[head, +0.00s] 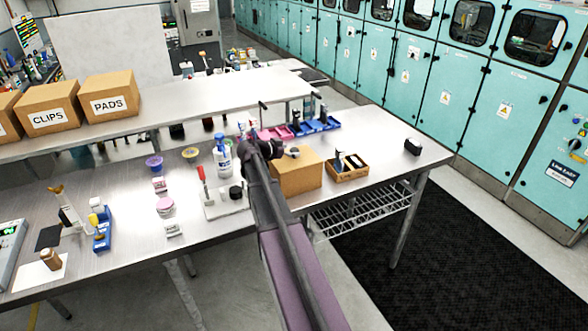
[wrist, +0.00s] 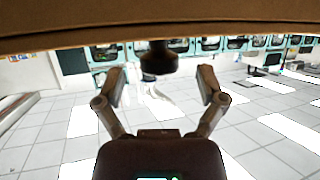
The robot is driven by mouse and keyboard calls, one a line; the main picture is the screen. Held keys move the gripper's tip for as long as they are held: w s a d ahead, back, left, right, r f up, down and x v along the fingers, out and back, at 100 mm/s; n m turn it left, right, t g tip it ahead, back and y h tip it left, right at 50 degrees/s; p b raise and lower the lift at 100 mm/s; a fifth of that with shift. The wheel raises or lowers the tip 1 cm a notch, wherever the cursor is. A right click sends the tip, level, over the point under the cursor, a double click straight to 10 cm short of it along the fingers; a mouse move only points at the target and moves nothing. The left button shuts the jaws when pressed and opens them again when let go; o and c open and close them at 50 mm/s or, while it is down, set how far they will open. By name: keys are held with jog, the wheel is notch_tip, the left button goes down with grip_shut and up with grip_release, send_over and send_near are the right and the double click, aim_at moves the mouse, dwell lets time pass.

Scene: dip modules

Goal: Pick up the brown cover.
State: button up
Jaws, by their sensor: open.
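The brown cover (head: 297,177) is a box-shaped cardboard-brown piece on the right part of the metal bench, with a round dark knob (head: 292,151) on its top. In the wrist view, which looks upside down, the cover's top (wrist: 70,20) fills the upper edge and the black knob (wrist: 158,58) juts from it. My gripper (wrist: 161,80) is open, its two fingers spread to either side of the knob in that picture. Nothing is held. In the head view my gripper (head: 273,150) is at the cover's upper left, and my arm hides the cover's left side.
A brown tray (head: 348,176) with dark parts stands just right of the cover. Blue bins (head: 318,126) and pink bins lie behind. A white bottle (head: 222,160) and a red-handled tool on a pale board (head: 226,206) are to the left. The bench's right end is mostly clear.

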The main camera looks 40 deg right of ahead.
jog(key=shift+x, duration=1)
grip_shut()
